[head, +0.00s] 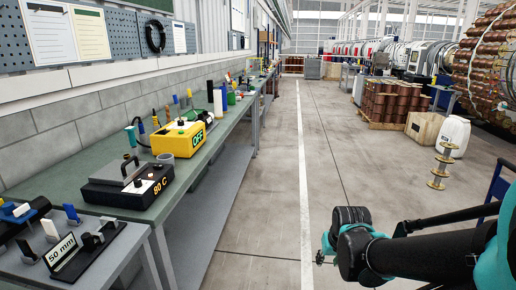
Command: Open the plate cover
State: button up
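A black hot-plate unit (128,186) marked "90 C" stands on the green workbench at the left. A flat grey metal plate cover (118,174) lies on its top and looks closed, with a dark handle (130,166) standing up from it. Small knobs sit at the unit's front right. My gripper (320,258) is at the lower middle, over the floor to the right of the bench, well apart from the unit. It is seen small and partly behind my wrist, so its fingers cannot be made out clearly.
A yellow and black box (178,139) marked "OFF" stands behind the unit, with a grey cup (163,159) between them. A "50 mm" fixture (85,250) sits on the lower table in front. The floor (265,215) between bench and arm is clear. A brass spool stand (440,168) is at right.

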aim_at(119, 172)
jog(key=i+u, duration=0.2)
jog(key=i, duration=0.35)
jog(key=i+l+u, duration=0.2)
jog(key=i, duration=0.3)
jog(key=i+l+u, duration=0.2)
jog(key=i, duration=0.35)
jog(key=i+l+u, duration=0.2)
jog(key=i+l, duration=0.15)
jog(key=i, duration=0.15)
jog(key=u, duration=1.9)
jog(key=k+u, duration=0.1)
jog(key=k, duration=0.5)
jog(key=i, duration=0.5)
